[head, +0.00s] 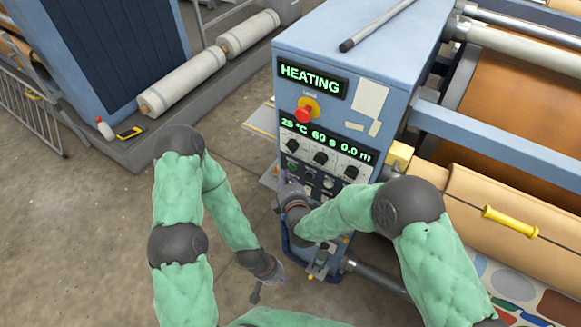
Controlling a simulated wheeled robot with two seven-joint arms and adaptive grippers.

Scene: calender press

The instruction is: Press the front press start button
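The blue press cabinet (340,45) stands right of centre. Its front panel has a HEATING display (313,80), a red emergency button on yellow (305,110), a green readout of 25 °C, 60 s and 0.0 m (325,138), and three black knobs (320,158). Small buttons (328,183) sit below the knobs; their labels are too small to read. My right gripper (284,188) is at the lower left of the panel, close to these buttons and partly hidden; contact cannot be told. My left gripper (257,292) hangs low over the floor, left of the cabinet, apart from it.
A grey bar (378,25) lies on the cabinet top. Orange rollers (515,95) and a yellow handle (510,221) are on the right. A wrapped roll (185,82), a white bottle (105,128) and a yellow device (130,133) lie at upper left. Floor between is clear.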

